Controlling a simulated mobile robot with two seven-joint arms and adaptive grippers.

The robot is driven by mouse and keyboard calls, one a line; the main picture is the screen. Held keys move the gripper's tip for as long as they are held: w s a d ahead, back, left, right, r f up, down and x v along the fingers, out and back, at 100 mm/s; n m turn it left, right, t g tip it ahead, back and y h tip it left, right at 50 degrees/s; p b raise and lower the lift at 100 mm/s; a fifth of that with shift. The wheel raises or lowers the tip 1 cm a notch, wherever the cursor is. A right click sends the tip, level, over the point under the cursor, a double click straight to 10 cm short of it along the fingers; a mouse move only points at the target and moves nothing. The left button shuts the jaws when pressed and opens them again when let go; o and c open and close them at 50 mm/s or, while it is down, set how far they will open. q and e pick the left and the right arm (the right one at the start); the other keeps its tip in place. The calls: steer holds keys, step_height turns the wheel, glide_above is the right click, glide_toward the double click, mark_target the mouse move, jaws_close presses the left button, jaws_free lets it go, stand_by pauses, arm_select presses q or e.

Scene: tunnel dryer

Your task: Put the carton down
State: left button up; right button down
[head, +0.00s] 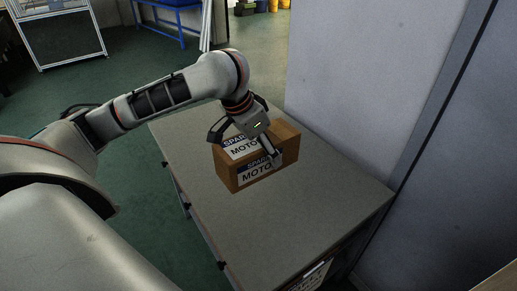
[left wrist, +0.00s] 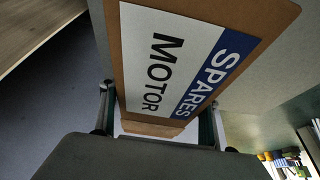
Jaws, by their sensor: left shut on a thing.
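The brown carton (head: 288,149) has white and blue labels reading SPARES MOTOR. It appears to be upright on the grey table top (head: 215,220), though its underside is hidden, so I cannot tell if it touches. My left gripper (head: 246,146) reaches down from above and is shut on the carton, with a finger on either side of it. In the left wrist view the carton (left wrist: 265,18) fills the middle, between the fingertips of my left gripper (left wrist: 160,125). My right gripper is not in view.
A light grey wall or panel (head: 365,80) stands along the table's back right side. The table's near part is bare. Green floor (head: 140,200) lies to the left. A blue bench (head: 170,8) and a white-framed stand (head: 60,35) are farther back.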

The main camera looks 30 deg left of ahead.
arm_select(q)
step_height(320, 180, down, 15)
steer(key=shift+f, duration=2.2)
steer(key=o, duration=2.1)
steer(key=shift+s+f, duration=0.15)
